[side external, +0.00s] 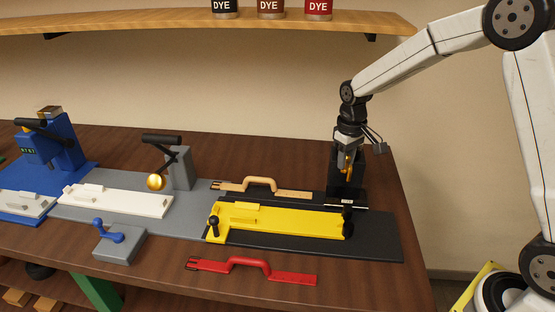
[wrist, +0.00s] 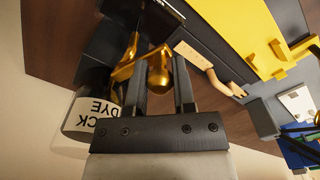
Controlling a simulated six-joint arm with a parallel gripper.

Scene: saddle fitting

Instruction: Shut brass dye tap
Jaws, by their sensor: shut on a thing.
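The brass dye tap (wrist: 158,72) shows in the wrist view as a rounded golden knob with a flat bar and a spout-like part to its left. My gripper (wrist: 155,62) is shut on the tap, with one dark finger on each side of the knob. In the side external view my gripper (side external: 346,163) points down in front of a black stand (side external: 345,183) at the right of the bench, and a small bit of brass (side external: 349,160) shows at its fingers. The fingers hide part of the tap, and I cannot tell whether it is open or shut.
A container with a dye label (wrist: 98,115) is close to the left finger. A yellow fixture (side external: 280,220), a wooden handle (side external: 262,186) and a red handle (side external: 250,266) lie left of my gripper. A shelf (side external: 180,20) with dye pots hangs above.

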